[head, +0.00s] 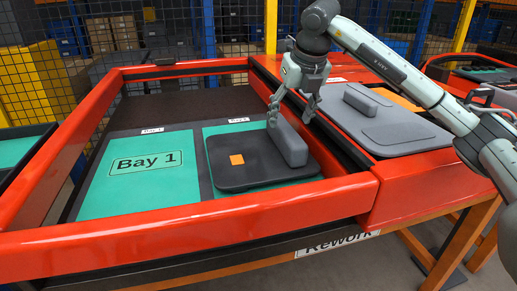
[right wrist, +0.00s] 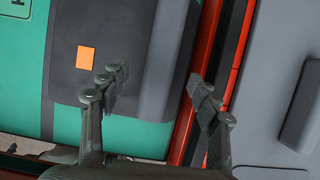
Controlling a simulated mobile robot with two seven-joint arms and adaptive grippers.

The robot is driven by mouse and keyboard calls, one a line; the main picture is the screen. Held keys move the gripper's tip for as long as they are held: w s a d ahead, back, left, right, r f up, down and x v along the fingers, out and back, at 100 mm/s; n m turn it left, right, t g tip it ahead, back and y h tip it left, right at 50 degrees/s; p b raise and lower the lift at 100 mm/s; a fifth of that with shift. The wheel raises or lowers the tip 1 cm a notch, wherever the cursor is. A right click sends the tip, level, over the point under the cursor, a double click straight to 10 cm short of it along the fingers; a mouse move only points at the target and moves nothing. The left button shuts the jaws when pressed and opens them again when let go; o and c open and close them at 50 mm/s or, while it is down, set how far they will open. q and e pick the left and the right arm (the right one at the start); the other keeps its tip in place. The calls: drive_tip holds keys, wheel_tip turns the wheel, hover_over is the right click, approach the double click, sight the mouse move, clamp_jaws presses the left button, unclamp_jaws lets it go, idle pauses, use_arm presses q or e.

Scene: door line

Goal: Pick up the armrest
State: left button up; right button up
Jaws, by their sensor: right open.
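A grey block-shaped armrest (head: 288,142) lies along the right side of a dark panel (head: 225,165) with an orange square. The panel rests on the right teal bay of the red-framed table. My right gripper (head: 294,108) is open and empty at the armrest's far end, pointing down. In the right wrist view the armrest (right wrist: 167,55) lies between the lines of the open fingers (right wrist: 158,85), one over the panel, the other near the red rail. I cannot tell whether the fingers touch it. My left gripper is out of view.
Raised red rails (head: 200,222) surround the bays. The teal Bay 1 (head: 140,170) is empty. At right, a grey panel (head: 395,132) with another raised grey block (head: 360,99) and an orange patch lies close by. A mesh fence (head: 240,25) stands behind.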

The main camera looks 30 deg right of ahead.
sight(287, 128)
drive_tip(key=shift+w+d+f, duration=0.1)
drive_tip(key=shift+d+f, duration=0.2)
drive_tip(key=shift+f, duration=0.1)
drive_tip(key=x, duration=0.6)
drive_tip(key=shift+w+a+f, duration=0.1)
drive_tip(key=shift+w+f, duration=0.2)
drive_tip(key=shift+w, duration=0.1)
clamp_jaws()
drive_tip(key=shift+r, duration=0.15)
